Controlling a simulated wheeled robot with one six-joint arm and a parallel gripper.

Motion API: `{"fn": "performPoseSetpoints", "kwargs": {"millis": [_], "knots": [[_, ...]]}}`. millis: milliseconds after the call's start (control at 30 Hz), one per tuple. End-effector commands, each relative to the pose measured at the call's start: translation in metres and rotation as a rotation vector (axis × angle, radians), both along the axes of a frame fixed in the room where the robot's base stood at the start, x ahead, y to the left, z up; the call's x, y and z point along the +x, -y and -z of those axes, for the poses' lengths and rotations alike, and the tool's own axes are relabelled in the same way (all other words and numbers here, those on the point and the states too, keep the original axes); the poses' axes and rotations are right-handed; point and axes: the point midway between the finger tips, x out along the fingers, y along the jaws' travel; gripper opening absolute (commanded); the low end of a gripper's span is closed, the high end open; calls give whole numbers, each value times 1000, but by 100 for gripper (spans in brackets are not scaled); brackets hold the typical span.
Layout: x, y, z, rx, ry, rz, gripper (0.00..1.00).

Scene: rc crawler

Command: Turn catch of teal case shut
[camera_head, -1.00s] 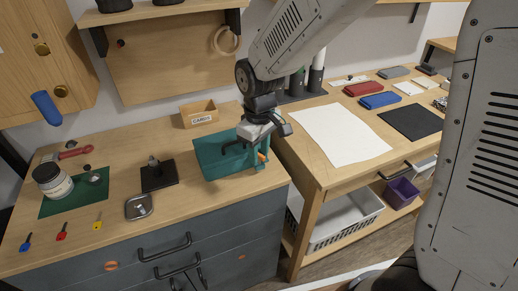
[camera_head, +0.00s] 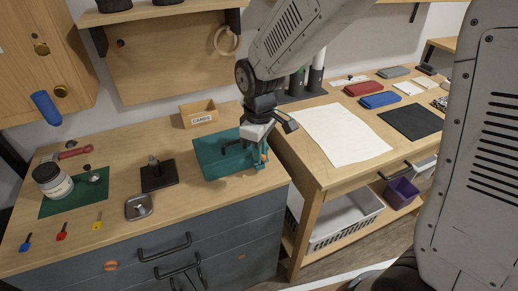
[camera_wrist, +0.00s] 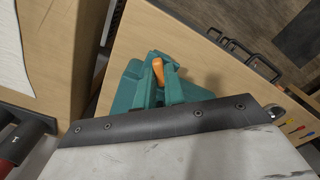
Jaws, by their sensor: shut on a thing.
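The teal case (camera_head: 212,166) lies near the right end of the wooden counter, with a dark handle on top. Its orange catch (camera_wrist: 158,70) shows in the wrist view at the teal end of the case, partly covered. My gripper (camera_head: 262,148) points down over the right end of the case, at the catch. It is shut on the catch, though its fingertips are hard to make out. In the wrist view, the pale and black body of my gripper hides the lower part of the case.
An open wooden box (camera_head: 199,114) stands behind the case. A black block with a post (camera_head: 158,175) and a small metal dish (camera_head: 139,206) are to its left. A second table (camera_head: 310,165) with a white sheet (camera_head: 343,135) stands close on the right.

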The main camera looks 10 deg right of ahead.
Motion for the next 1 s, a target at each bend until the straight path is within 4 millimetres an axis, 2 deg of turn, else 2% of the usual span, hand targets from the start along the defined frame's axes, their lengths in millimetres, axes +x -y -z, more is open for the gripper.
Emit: {"fn": "performPoseSetpoints", "kwargs": {"millis": [600, 1000], "knots": [[1, 0, -1, 1, 2, -571, 0], [1, 0, -1, 1, 3, -823, 0]]}}
